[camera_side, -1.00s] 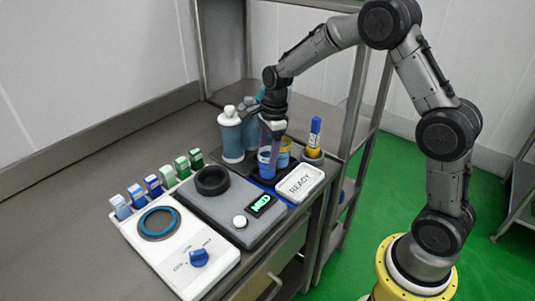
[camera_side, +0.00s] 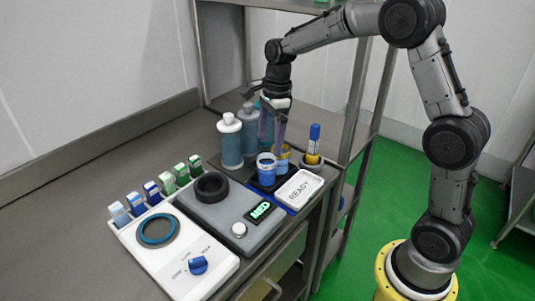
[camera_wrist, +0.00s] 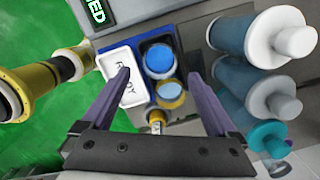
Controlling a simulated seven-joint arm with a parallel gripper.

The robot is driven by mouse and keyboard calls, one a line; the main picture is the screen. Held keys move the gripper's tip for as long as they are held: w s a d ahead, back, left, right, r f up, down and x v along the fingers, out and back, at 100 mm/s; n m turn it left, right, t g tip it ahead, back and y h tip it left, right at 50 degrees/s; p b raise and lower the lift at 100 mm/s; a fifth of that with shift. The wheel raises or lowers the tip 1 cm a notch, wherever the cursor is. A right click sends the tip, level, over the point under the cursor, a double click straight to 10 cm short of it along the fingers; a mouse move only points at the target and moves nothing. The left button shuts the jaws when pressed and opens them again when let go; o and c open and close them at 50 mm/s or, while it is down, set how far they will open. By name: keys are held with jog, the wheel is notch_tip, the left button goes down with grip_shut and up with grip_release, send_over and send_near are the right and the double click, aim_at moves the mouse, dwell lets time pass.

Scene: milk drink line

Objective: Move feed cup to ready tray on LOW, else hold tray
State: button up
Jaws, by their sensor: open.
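The display (camera_side: 262,210) reads MED. A blue cup (camera_side: 266,171) stands upright on a dark tray (camera_side: 264,187) beside the white tray marked READY (camera_side: 299,190). A second cup, yellow outside (camera_side: 284,158), stands close behind it. I cannot tell from markings which is the feed cup. The wrist view shows the blue cup (camera_wrist: 159,62) and the yellow cup (camera_wrist: 171,94) side by side, with the READY tray (camera_wrist: 122,82) bare of cups. My gripper (camera_side: 271,146) is open and empty above the cups, its fingers pointing down.
Two white-capped bottles (camera_side: 230,143) stand left of my gripper. A yellow marker with a blue cap (camera_side: 313,145) stands in a holder at right. A black ring (camera_side: 211,186), a white dial panel (camera_side: 180,272) and several small coloured cartons (camera_side: 152,192) are nearer the camera.

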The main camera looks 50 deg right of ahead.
jog(key=s+a+r+n+t, duration=0.2)
jog(key=s+a+r+n, duration=0.1)
jog(key=s+r+n, duration=0.8)
jog(key=s+a+f+n+t+h, duration=0.1)
jog(key=s+f+n+t, duration=0.2)
jog(key=s+n, duration=0.8)
jog(key=s, duration=0.5)
jog(key=shift+s+a+n, duration=0.15)
jog(key=shift+n, duration=0.15)
